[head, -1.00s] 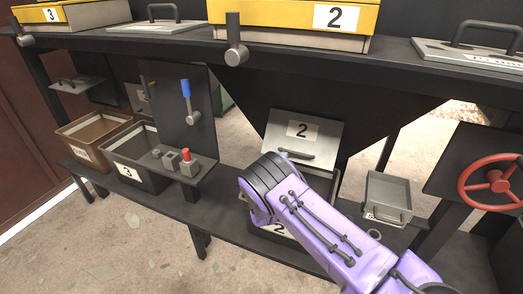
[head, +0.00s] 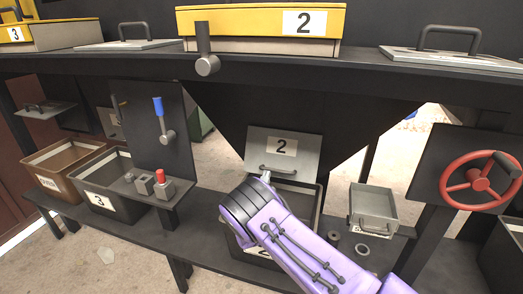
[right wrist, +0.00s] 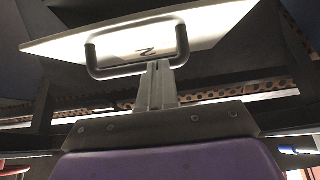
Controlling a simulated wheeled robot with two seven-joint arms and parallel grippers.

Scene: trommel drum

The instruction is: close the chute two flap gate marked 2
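The chute two flap gate (head: 258,143) is a grey plate with a white label "2" and a bar handle (head: 278,170). It hangs at the mouth of the dark chute, tilted, above a dark bin (head: 311,200). My left gripper is not in view.
A panel with a blue lever (head: 158,106) and a red button (head: 160,176) stands left. A brown bin (head: 45,160) and bin 3 (head: 97,200) lie beyond. A grey tray (head: 372,205) and a red handwheel (head: 481,184) are right. A shelf runs above.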

